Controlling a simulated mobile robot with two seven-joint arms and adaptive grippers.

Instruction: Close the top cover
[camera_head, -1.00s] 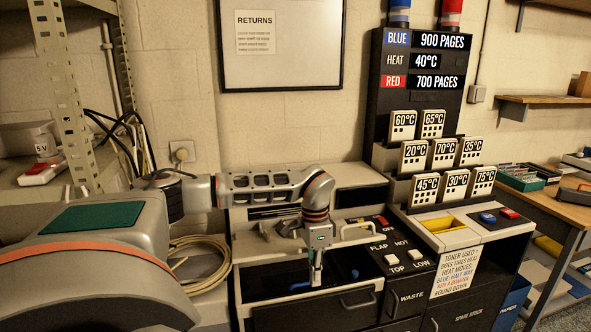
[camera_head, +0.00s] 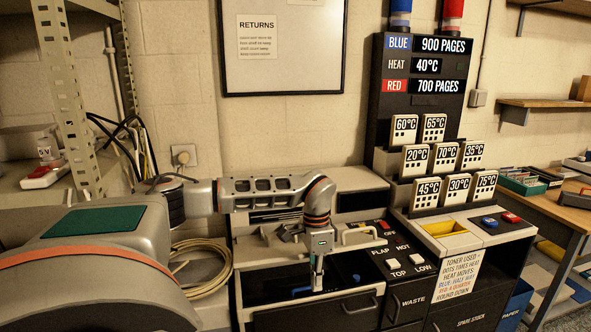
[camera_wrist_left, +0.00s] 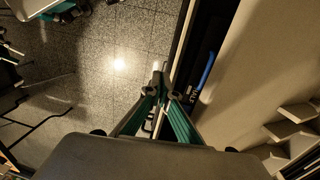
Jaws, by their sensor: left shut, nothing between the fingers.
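The grey and black machine (camera_head: 250,311) stands against the wall, with a dark open bay (camera_head: 268,284) in its top front. A blue piece shows in the bay, and a blue strip (camera_wrist_left: 207,72) shows in the left wrist view. A pale panel (camera_wrist_left: 232,70) is beside it there; I cannot tell whether this is the top cover. My left gripper (camera_head: 317,288) points down at the bay's front, its fingers shut and empty. Its closed tips (camera_wrist_left: 160,72) show near the machine's edge in the left wrist view. Contact cannot be made out. My right gripper is not in view.
A button panel (camera_head: 408,250) with TOP, LOW, FLAP and HOT labels lies right of the bay. A drawer handle (camera_head: 362,305) projects at the front. Numbered temperature blocks (camera_head: 428,190) stand further right. A coiled hose (camera_head: 203,266) lies left of the machine.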

